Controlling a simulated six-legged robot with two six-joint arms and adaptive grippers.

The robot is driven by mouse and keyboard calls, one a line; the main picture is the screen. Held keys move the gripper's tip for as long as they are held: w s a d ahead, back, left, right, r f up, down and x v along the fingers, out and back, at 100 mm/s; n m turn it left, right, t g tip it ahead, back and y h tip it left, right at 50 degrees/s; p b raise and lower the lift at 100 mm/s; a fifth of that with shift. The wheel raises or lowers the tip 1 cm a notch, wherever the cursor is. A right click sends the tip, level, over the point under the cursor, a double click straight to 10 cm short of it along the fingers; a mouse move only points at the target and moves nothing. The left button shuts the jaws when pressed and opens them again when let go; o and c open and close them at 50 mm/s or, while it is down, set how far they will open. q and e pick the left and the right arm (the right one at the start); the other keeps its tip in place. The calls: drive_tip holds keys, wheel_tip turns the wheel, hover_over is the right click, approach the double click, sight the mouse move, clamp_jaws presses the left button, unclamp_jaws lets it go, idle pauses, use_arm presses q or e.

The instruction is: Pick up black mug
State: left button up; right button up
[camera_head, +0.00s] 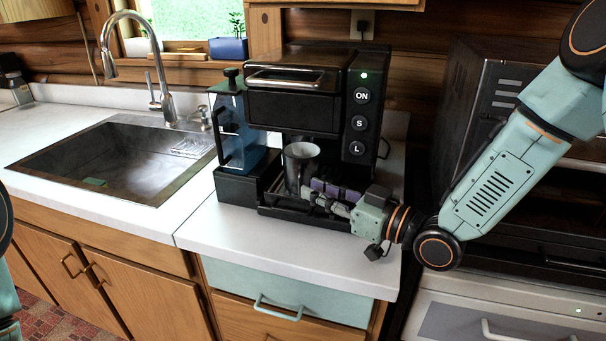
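The black mug (301,164) stands upright on the drip tray of the coffee machine (296,106), under its spout. It looks dark grey and shiny in this light. My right gripper (314,194) reaches in from the right, low at the mug's front right side. Its fingers overlap the mug's lower part in the picture. I cannot tell whether they touch it or how far apart they are. The mug's handle cannot be made out. Only bits of my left arm show at the left edge, and its gripper is out of view.
The machine's blue water tank (236,133) stands left of the mug. The machine's button panel (361,113) is above and right. A sink (115,158) with a faucet (155,62) lies left. An oven (497,95) stands right. The white counter front (275,245) is clear.

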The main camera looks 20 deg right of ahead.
sight(300, 184)
drive_tip(key=x, duration=0.4)
drive_tip(key=shift+w+a+b, duration=0.1)
drive_tip(key=shift+a+b, duration=0.2)
drive_tip(key=shift+d, duration=0.3)
drive_tip(key=shift+a, duration=0.3)
drive_tip(key=c, duration=0.4)
drive_tip(key=shift+w+d, duration=0.1)
drive_tip(key=shift+d, duration=0.1)
